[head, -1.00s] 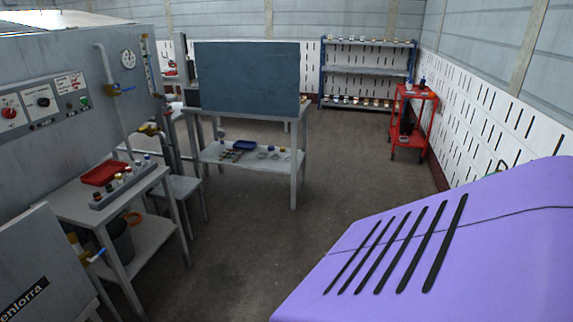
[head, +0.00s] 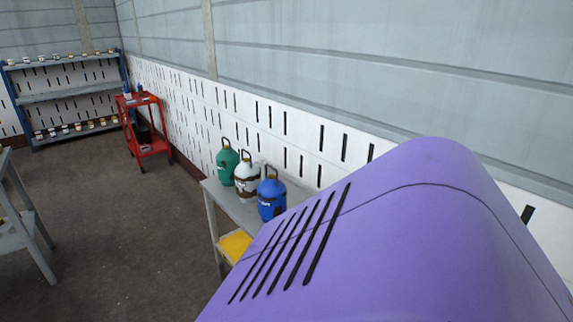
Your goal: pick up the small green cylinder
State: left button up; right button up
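A small green cylinder (head: 228,163) with a dark handle on top stands upright on a grey table (head: 213,202) by the right wall. It is the leftmost and farthest of three similar cylinders in a row. A white and brown cylinder (head: 247,181) stands beside it, and a blue cylinder (head: 271,199) is nearest to me. No gripper touches the green cylinder. Neither of my grippers is in view.
A yellow item (head: 235,246) lies on the table's lower shelf. Further back are a red cart (head: 146,146) and a blue-framed shelf rack (head: 68,97). Part of another grey table (head: 18,240) shows at the left. The floor (head: 110,235) between them is clear.

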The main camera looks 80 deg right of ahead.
aim_at(227, 159)
jog(key=z, duration=2)
jog(key=i+j+z, duration=0.3)
jog(key=i+j, duration=0.25)
jog(key=i+j+z, duration=0.25)
jog(key=i+j, duration=0.25)
jog(key=j, duration=0.15)
